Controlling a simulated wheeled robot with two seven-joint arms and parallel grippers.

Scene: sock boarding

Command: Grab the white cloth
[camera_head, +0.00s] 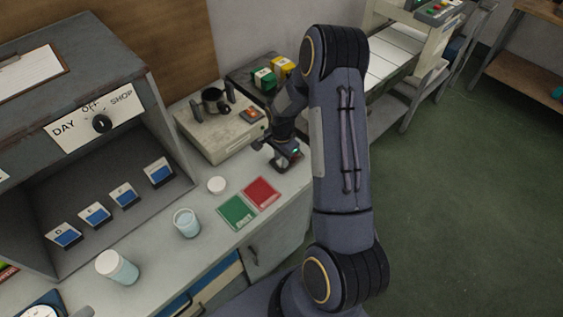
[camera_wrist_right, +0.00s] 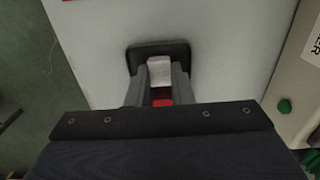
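The white cloth (camera_wrist_right: 160,70) shows in the right wrist view as a small pale piece over a dark, round-cornered tray (camera_wrist_right: 179,48). My right gripper (camera_wrist_right: 160,82) reaches down to it, with one finger on each side. The fingers look close to the cloth's edges, but I cannot tell whether they press on it. A small red patch shows between the fingers below the cloth. In the head view my right gripper (camera_head: 286,158) is at the counter's right edge, low over the dark tray; the cloth is hidden there. My left gripper is not in view.
A beige machine (camera_head: 218,125) stands behind my right gripper. A red card (camera_head: 262,192) and green card (camera_head: 237,212) lie in front, beside a small white round item (camera_head: 217,185). The floor at right is open.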

